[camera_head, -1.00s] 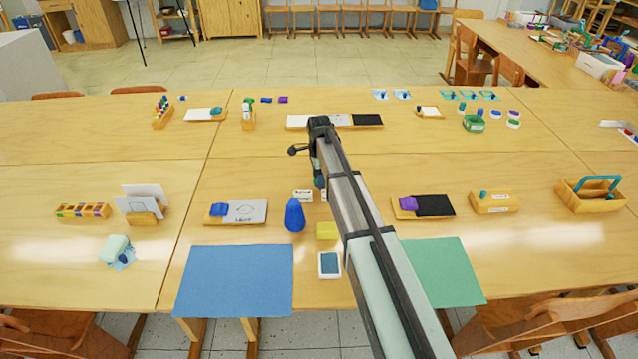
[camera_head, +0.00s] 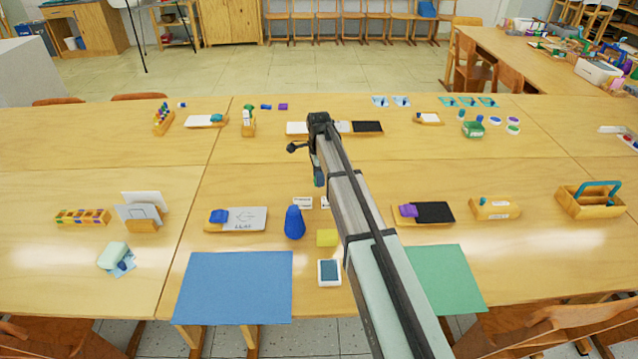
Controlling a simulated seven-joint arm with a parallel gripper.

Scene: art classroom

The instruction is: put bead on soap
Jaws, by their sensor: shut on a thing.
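My gripper (camera_head: 319,177) hangs below the end of my arm, over the middle of the near table. It is small and partly hidden by the arm. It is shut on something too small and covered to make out. I cannot pick out a bead for certain. Two blocks look like soap: a yellow block (camera_head: 327,238), just below and right of the blue cone-shaped thing (camera_head: 294,223), and a pale mint block (camera_head: 112,255) at the left, lying on a blue patterned piece. I cannot tell which is the soap. My gripper appears farther back than both.
A white-framed teal pad (camera_head: 329,272) lies near the front edge. A blue sheet (camera_head: 235,287) and a green sheet (camera_head: 448,280) lie either side. Boards with cloths (camera_head: 246,219) (camera_head: 434,212) flank the middle. A wooden caddy (camera_head: 588,204) stands at right. Bare tabletop lies at front left.

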